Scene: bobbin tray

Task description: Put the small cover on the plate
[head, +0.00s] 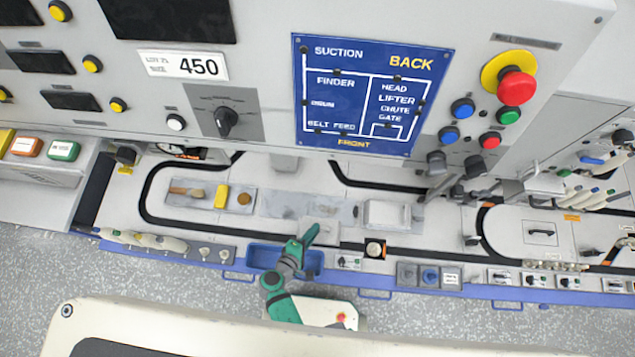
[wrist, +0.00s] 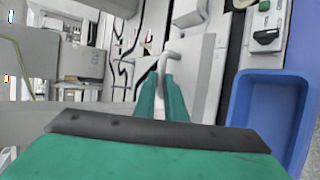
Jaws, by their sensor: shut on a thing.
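My gripper (head: 309,236) reaches over the machine's work surface in the head view, above the blue bin's far side. In the wrist view its two green fingers (wrist: 165,82) are close together, shut on a light grey bent handle (wrist: 172,56). The handle appears to belong to the small cover, a flat light grey panel (wrist: 196,72); it also shows beside the gripper in the head view (head: 322,227). I cannot tell whether the cover is lifted or resting. A grey plate area (head: 280,205) lies just behind it in the head view.
A blue bin (head: 262,256) sits below my gripper and shows at right in the wrist view (wrist: 240,105). A raised pale box (head: 387,213) stands right of the grey area. A tray (head: 211,207) with a brush and yellow block lies left. The control panel rises behind.

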